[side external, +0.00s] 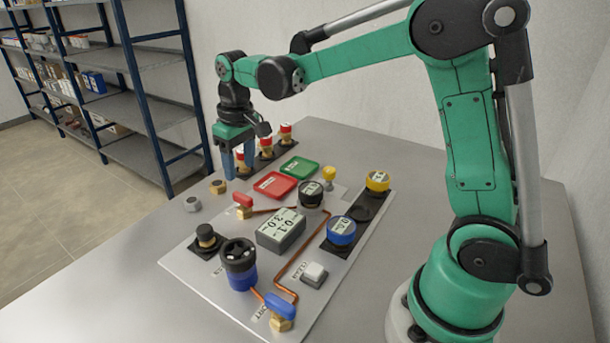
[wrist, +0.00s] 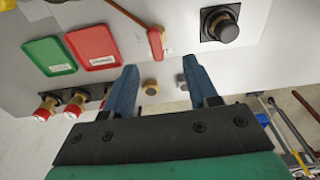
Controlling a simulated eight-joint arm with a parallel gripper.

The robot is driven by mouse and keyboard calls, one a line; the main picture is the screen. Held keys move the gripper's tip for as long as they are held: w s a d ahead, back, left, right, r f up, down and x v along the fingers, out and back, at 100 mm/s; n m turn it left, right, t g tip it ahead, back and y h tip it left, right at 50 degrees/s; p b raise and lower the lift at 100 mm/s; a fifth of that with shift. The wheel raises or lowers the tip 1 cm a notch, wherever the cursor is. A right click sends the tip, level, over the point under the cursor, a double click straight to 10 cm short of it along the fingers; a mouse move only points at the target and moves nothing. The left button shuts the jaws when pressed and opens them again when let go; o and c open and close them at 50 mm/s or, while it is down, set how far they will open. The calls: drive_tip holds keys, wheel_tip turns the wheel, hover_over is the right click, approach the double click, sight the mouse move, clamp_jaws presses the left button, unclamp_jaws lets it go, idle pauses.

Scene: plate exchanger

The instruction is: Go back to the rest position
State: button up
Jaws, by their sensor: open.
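My gripper (side external: 238,170) hangs at the far left end of the table, fingers pointing down, beside the row of red-capped fittings (side external: 266,146). In the wrist view the two blue fingers of my gripper (wrist: 158,68) are apart with nothing held between them. A brass nut (wrist: 151,87) and a grey nut (wrist: 183,82) show beyond the finger gap and look to be on the table. The side view shows the brass nut (side external: 218,187) and the grey nut (side external: 192,203) lying loose near the table's left edge.
A red tray (side external: 275,185) and a green tray (side external: 300,167) lie near my gripper. The panel (side external: 190,262) carries a red-handled valve (side external: 243,203), a grey meter box (side external: 281,230), a black-and-blue cylinder (side external: 239,263) and a blue gauge (side external: 341,231). Shelving (side external: 140,80) stands behind.

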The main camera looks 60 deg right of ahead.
drive_tip(key=s+a+r+t, duration=0.1)
drive_tip(key=s+a+t, duration=0.1)
drive_tip(key=s, duration=0.4)
drive_tip(key=s+a+r+t, duration=0.1)
drive_tip(key=s+t, duration=0.3)
drive_tip(key=s, duration=0.2)
drive_tip(key=shift+s+a, duration=0.15)
drive_tip(key=shift+a, duration=0.25)
idle(3.2)
